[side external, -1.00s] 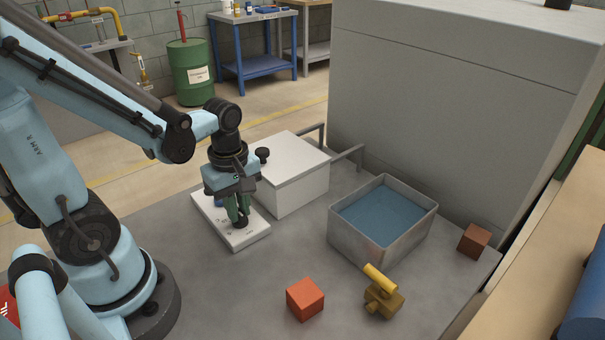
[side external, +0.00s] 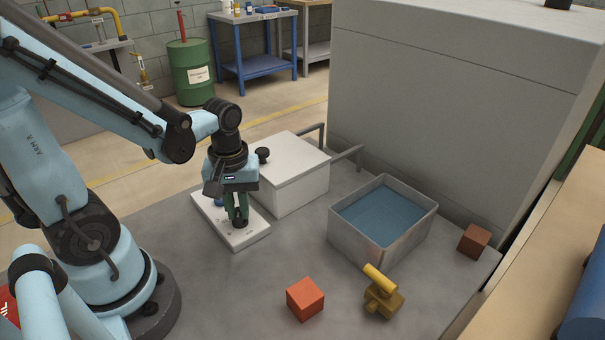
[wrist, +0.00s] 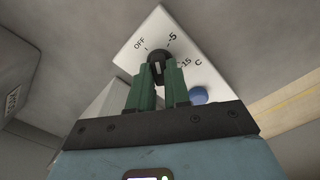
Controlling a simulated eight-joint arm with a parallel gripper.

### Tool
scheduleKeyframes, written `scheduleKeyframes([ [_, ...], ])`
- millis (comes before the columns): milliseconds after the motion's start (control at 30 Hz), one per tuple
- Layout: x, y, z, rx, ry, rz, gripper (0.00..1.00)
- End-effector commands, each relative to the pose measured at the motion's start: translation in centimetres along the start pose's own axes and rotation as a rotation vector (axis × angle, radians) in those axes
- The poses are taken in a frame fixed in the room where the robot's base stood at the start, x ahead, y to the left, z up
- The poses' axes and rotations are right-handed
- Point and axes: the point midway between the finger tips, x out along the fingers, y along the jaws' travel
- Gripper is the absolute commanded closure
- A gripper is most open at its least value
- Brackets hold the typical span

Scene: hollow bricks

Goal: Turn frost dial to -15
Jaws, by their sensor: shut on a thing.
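The frost dial (wrist: 157,57) is a small black knob on a white panel (wrist: 138,62) marked OFF, -5 and -15 C. My gripper (wrist: 158,76) points down at the panel, with its green fingers shut on the dial from both sides. In the side view my gripper (side external: 238,221) is low over the white panel (side external: 257,236), and its fingers mostly hide the dial. I cannot tell for sure which mark the dial points to. A blue button (wrist: 198,95) sits on the panel beside the -15 mark.
A white box with a black-knobbed lid (side external: 292,178) stands just behind the panel. A metal tank of blue liquid (side external: 372,243) is to the right. An orange brick (side external: 305,299), a brass-coloured piece (side external: 383,301) and a brown brick (side external: 474,240) lie on the grey table. Table between panel and tank is clear.

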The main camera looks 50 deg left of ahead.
Motion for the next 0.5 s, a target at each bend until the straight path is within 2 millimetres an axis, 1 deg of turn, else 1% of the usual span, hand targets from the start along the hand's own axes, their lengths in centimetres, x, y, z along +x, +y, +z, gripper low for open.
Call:
scheduleKeyframes([
  [500,0.01,0.00,0.03,0.490,-0.001,0.000,1.00],
])
